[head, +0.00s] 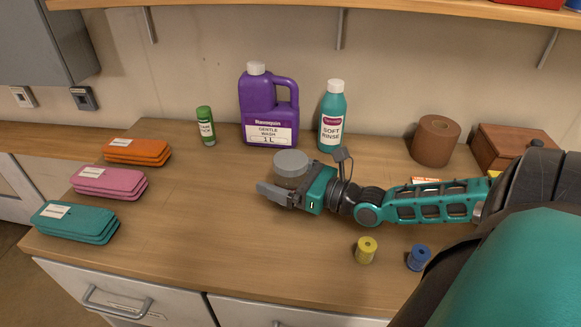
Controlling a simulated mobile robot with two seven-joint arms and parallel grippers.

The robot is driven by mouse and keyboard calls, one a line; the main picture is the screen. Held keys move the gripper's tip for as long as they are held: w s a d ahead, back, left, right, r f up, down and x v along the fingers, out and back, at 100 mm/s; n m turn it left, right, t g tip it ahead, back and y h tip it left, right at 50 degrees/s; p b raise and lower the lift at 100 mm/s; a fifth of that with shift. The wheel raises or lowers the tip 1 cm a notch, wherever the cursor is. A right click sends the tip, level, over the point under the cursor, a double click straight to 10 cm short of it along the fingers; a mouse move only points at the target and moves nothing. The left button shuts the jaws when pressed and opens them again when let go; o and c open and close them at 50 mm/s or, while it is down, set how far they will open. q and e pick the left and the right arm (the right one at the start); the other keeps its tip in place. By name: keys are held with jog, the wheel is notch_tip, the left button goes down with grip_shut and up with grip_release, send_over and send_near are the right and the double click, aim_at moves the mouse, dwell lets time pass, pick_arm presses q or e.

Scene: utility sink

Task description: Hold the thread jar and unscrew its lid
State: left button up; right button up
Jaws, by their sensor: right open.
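The thread jar (291,162) stands on the wooden counter near the middle of the head view. Its wide round grey lid faces up, and most of the body below is hidden behind my right gripper. My right gripper (274,191) comes in from the right, low over the counter, on the near side of the jar. Its jaws are open and point left. I cannot tell whether a finger touches the jar. My left gripper is not in view.
A purple jug (268,110), a teal bottle (331,120) and a green stick (206,126) stand behind. Folded cloths (110,182) lie at left. A yellow spool (366,250) and a blue spool (418,257) are near the front. The counter left of the jar is clear.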

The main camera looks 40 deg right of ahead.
aim_at(282, 156)
jog(key=shift+c, duration=0.3)
jog(key=c, duration=1.1)
jog(key=shift+o, duration=0.2)
jog(key=shift+r, duration=0.1)
notch_tip(282, 156, up, 8)
jog(key=p, duration=0.3)
notch_tip(282, 156, up, 12)
jog(key=o, duration=0.7)
jog(key=c, duration=1.1)
